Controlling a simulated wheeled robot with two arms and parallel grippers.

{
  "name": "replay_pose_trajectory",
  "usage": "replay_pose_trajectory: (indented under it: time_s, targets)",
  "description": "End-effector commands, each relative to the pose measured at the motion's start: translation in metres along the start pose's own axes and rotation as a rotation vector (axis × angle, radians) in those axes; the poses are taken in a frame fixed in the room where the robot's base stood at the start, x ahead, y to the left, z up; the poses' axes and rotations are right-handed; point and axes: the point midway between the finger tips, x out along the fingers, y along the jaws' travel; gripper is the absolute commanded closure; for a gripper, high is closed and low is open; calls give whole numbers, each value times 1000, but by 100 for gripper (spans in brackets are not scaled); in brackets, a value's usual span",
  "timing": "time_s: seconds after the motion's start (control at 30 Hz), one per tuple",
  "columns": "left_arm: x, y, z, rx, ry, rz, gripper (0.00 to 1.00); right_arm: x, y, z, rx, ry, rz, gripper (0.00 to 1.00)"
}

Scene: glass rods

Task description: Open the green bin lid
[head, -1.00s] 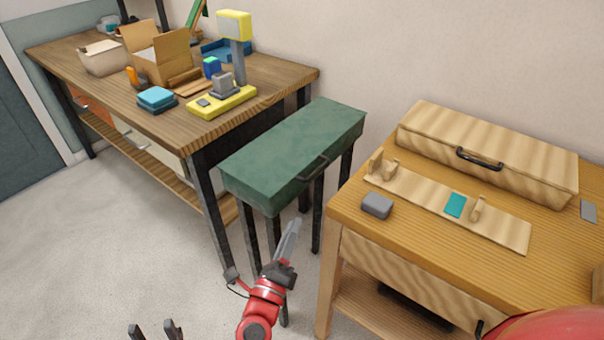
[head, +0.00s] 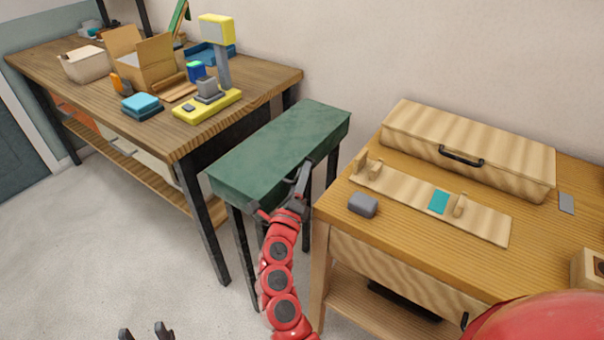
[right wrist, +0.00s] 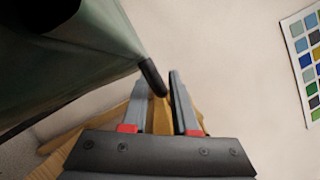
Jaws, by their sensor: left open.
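The green bin (head: 275,150) stands on dark legs between the two tables, its lid flat and closed. Its black handle (head: 322,158) is on the front right side, partly hidden by my right gripper (head: 302,176). In the right wrist view, the green bin (right wrist: 70,65) fills the upper left, and the handle's dark end (right wrist: 152,76) shows at my right gripper's fingertips (right wrist: 158,82). These fingers are apart; whether they touch the handle is unclear. My left gripper (head: 146,332) is open and empty over the floor at the lower left.
A wooden table (head: 440,250) on the right holds a wooden case (head: 470,150), a board and a grey block (head: 363,204). A long workbench (head: 160,135) with boxes and a yellow lamp stands at the left. Floor at lower left is clear.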

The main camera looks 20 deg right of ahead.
Motion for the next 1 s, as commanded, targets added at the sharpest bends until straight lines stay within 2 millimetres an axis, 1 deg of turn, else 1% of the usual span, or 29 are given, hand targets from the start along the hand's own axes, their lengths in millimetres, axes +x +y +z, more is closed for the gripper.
replay_pose_trajectory:
  time_s: [0.17,0.27,0.3,0.33,1.0]
  targets:
    - [0,0,0,0,0,0,50,0,0,0,0,0,0,73]
    - [0,0,0,0,0,0,50,0,0,0,-1,0,0,89]
    - [0,0,0,0,0,0,50,0,0,0,-1,0,0,96]
    - [0,0,0,0,0,0,50,0,0,0,-1,0,0,100]
    - [0,0,0,0,0,0,50,-1,1,0,-1,1,1,100]
